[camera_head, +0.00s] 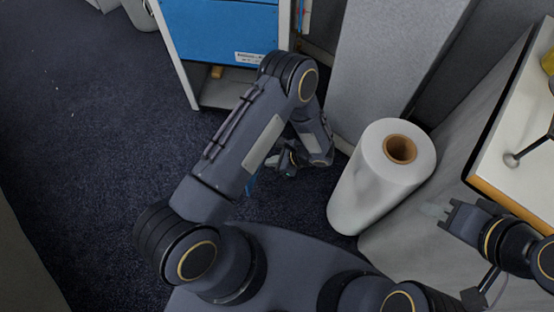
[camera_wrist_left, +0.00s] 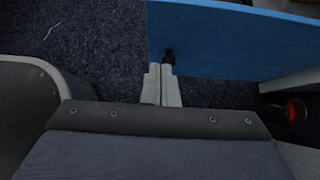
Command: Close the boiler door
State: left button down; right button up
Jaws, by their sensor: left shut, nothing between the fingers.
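In the head view, my left gripper (camera_head: 281,160) is low behind my arm, near a thin blue edge (camera_head: 251,183), mostly hidden. My right gripper (camera_head: 440,212) is at the right beside the white table; its jaw opening is unclear.
A white cabinet with a blue front (camera_head: 220,30) stands at the top. A large white roll (camera_head: 375,185) stands right of my left gripper, before a grey partition (camera_head: 385,60). A white table (camera_head: 525,120) is at the right. The carpet (camera_head: 90,130) at left is clear.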

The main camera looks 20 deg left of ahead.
pick_arm(q)
jog(key=a+f, duration=0.3)
jog(key=a, duration=0.4)
jog(key=shift+s+a+f, duration=0.15)
jog(key=shift+a+f, duration=0.15)
